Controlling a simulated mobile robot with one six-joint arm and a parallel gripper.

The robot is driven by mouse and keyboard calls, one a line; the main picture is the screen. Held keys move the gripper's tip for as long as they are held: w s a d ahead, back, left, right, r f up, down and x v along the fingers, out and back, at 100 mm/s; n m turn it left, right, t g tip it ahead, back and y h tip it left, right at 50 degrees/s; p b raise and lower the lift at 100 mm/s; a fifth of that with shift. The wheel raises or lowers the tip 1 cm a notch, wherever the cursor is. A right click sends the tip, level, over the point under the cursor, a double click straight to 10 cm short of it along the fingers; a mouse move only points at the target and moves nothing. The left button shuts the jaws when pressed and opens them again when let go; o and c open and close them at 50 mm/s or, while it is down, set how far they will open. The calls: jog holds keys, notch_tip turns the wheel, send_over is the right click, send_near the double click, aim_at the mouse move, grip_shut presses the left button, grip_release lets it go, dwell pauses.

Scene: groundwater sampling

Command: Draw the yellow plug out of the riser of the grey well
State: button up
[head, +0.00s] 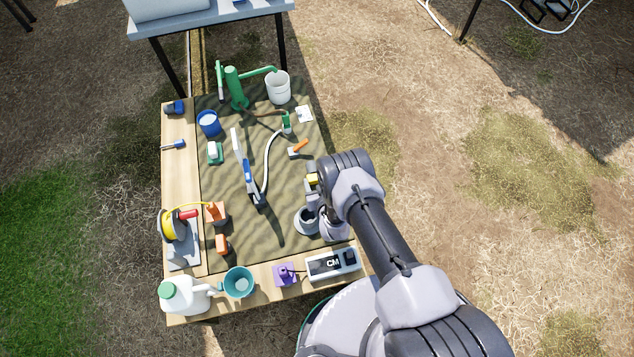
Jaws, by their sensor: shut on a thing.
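The grey well (305,222) stands near the front right of the mat, with its round riser opening showing and no yellow in it. The yellow plug (313,180) shows small at the end of my gripper (311,184), which is shut on it. My gripper and the plug appear above and beyond the well in the picture, apart from its riser. My wrist and fingers hide part of the plug, and the exact height above the well cannot be told.
A white-and-black CM box (325,266), a purple block (284,275) and a teal cup (238,283) line the front edge. A blue-and-grey tool with a hose (248,170) lies left of my gripper. A green pump (236,88) and white bucket (278,88) stand at the back.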

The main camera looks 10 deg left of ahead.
jog(key=shift+s+d+f, duration=0.3)
jog(key=shift+s+f, duration=0.2)
jog(key=shift+f, duration=0.35)
jog(key=shift+s+f+b, duration=0.1)
jog(key=shift+f+b, duration=0.1)
jog(key=shift+b, duration=0.1)
jog(key=o, duration=1.4)
jog(key=shift+s+d+r+p, duration=0.25)
jog(key=shift+s+r+p, duration=0.15)
jog(key=shift+p, duration=0.3)
jog(key=p+v, duration=0.3)
jog(key=v, duration=0.2)
jog(key=r+p+v, duration=0.1)
jog(key=p+v, duration=0.2)
jog(key=v, duration=0.2)
jog(key=w+p+v, duration=0.1)
jog(key=p+v, duration=0.2)
jog(key=v, duration=0.2)
jog(key=shift+s+a+r, duration=0.1)
jog(key=shift+s+r, duration=0.25)
jog(key=shift+r, duration=0.25)
